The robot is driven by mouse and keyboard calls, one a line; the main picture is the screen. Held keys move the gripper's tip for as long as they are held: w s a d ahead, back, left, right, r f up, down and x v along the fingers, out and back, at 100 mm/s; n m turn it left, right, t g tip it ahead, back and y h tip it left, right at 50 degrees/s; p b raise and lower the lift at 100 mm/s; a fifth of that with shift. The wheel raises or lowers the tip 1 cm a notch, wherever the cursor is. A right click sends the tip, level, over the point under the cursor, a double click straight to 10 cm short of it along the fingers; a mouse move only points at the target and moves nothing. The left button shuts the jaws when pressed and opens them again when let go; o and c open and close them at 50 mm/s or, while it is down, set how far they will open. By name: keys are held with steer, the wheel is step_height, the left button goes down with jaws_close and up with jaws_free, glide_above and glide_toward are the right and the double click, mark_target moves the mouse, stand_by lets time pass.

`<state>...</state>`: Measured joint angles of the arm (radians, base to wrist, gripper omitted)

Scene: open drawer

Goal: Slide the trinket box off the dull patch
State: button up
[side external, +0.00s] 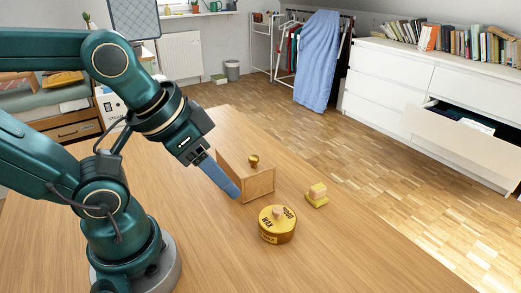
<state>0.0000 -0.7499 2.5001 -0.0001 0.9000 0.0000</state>
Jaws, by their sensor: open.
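A light wooden box (258,187) with a small brass knob on top stands on the table; it is the most box-like thing here, but I cannot tell for sure that it is the trinket box. A round gold lidded tin (277,233) with dark lettering and a small knob stands just in front of it. My gripper (236,194) is open and seems empty. Its blue fingers point down to the right at the wooden box's near left side, overlapping it in view; I cannot tell whether they touch. I cannot make out a dull patch on the tabletop.
A small yellow stepped block (317,195) sits right of the wooden box, near the table's right edge. The wooden table (370,265) is clear at the front right. A white dresser (390,80) with an open drawer (465,135) stands beyond, off the table.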

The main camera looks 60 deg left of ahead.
mark_target(245, 171)
jaws_close()
steer(key=w+a+f+g, duration=0.1)
steer(key=a+f+g, duration=0.15)
steer(key=a, duration=0.55)
steer(key=w+a+f+g, duration=0.1)
steer(key=w+a+g, duration=0.15)
steer(key=a, duration=0.55)
steer(key=shift+g, duration=0.3)
steer(key=f, duration=0.9)
steer(key=shift+s+f, duration=0.25)
steer(key=shift+w+r, duration=0.1)
steer(key=shift+w, duration=1.85)
